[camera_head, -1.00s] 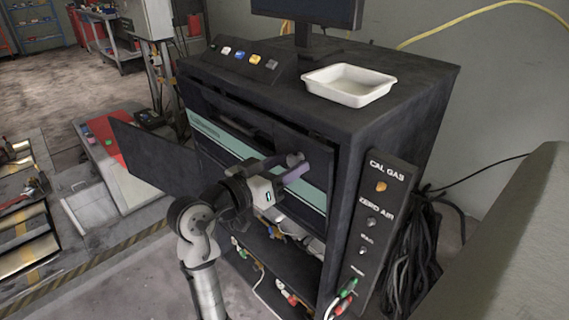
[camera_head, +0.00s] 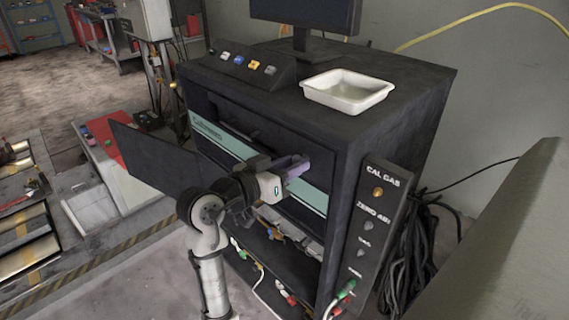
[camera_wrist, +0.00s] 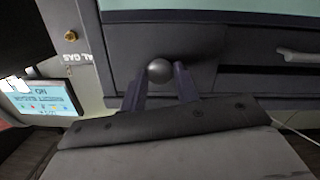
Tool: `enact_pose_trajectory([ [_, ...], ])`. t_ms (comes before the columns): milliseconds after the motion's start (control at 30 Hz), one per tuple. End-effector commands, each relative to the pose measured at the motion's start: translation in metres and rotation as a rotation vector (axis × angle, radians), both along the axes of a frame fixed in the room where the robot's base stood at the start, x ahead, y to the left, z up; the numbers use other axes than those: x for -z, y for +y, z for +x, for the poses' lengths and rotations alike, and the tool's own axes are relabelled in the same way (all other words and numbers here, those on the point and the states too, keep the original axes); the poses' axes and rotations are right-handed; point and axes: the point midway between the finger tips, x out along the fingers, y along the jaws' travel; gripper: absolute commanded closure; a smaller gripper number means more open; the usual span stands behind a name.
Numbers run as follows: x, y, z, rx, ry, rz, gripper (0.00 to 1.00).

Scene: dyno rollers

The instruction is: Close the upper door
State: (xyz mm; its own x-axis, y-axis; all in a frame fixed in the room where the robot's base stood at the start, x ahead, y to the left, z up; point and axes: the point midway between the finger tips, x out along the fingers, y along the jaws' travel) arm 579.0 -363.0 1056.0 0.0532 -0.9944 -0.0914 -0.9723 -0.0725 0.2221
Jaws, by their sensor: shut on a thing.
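The black cabinet (camera_head: 400,130) stands in the middle of the head view. A dark flat door panel (camera_head: 155,158) stands swung out at its left front. My gripper (camera_head: 300,166) is at the upper right of the cabinet front, by a dark panel above the teal stripe (camera_head: 312,195). In the wrist view, the two purple fingers of my gripper (camera_wrist: 158,88) are on either side of a round grey knob (camera_wrist: 158,71), shut on it. I cannot tell how far the panel behind the knob is open.
A white tray (camera_head: 347,104) and a monitor (camera_head: 305,12) stand on the cabinet top. An open shelf with cables and fittings (camera_head: 285,245) lies below my gripper. A CAL GAS control panel (camera_head: 378,225) and black hoses (camera_head: 410,255) are at the right.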

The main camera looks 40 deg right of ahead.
Motion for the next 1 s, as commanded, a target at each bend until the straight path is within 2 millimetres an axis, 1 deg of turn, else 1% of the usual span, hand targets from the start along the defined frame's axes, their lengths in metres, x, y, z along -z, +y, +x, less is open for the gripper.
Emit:
enact_pose_trajectory([
  [33,-0.005,-0.004,0.000,0.001,0.002,0.017,1.00],
  [133,-0.003,-0.007,0.001,0.000,0.003,0.032,1.00],
  [333,-0.002,-0.007,0.001,-0.002,0.001,0.028,1.00],
  [367,-0.002,-0.007,0.001,-0.002,0.001,0.028,0.68],
  [500,-0.002,-0.007,0.001,-0.001,0.001,0.029,0.50],
  [533,-0.002,-0.007,0.000,-0.001,0.001,0.029,0.48],
  [833,-0.002,-0.004,0.001,-0.002,0.001,0.029,0.48],
  [933,-0.002,0.004,0.001,-0.004,0.000,0.029,0.48],
  [1000,-0.003,0.015,0.001,-0.005,0.001,0.027,0.48],
])
